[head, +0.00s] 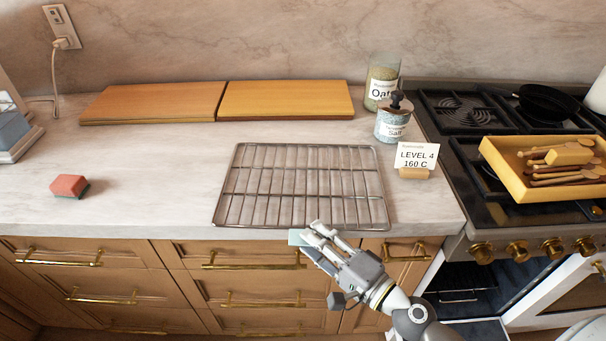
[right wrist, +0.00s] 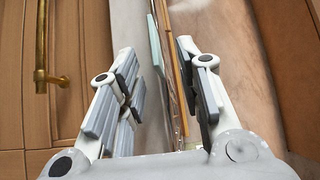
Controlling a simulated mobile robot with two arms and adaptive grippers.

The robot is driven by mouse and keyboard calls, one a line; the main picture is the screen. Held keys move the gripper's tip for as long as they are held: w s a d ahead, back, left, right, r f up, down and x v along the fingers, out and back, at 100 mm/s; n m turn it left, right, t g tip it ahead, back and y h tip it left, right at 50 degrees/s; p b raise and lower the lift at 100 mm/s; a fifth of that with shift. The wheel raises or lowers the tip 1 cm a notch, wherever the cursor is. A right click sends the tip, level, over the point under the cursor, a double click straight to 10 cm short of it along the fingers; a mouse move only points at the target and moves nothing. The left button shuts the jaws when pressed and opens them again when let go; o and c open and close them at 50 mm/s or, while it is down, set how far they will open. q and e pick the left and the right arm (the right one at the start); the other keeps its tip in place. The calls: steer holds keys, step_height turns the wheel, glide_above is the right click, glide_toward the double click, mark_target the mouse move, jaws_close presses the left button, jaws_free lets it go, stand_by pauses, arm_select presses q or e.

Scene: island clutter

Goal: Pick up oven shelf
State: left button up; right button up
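The oven shelf (head: 290,195), a silver wire rack, lies flat on the marble counter with its front rim near the counter's front edge. My right gripper (head: 308,231) is just in front of that rim, at the counter edge. In the right wrist view my right gripper (right wrist: 165,80) is open, with a wide gap between its fingers. The counter edge and thin edge-on things appear between the fingers there; I cannot tell whether the fingers touch the shelf. A small pale blue piece (head: 296,238) shows at the fingertips. My left gripper is not in view.
Two wooden boards (head: 285,100) lie behind the shelf. An oats jar (head: 382,80), a salt jar (head: 392,122) and a "LEVEL 4 160 C" card (head: 415,156) stand right. A utensil tray (head: 510,170) sits on the stove. Drawers with brass handles (head: 255,266) are below.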

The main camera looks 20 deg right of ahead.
steer(key=shift+w+a, duration=0.25)
steer(key=shift+w, duration=0.25)
steer(key=shift+c, duration=0.3)
jaws_close()
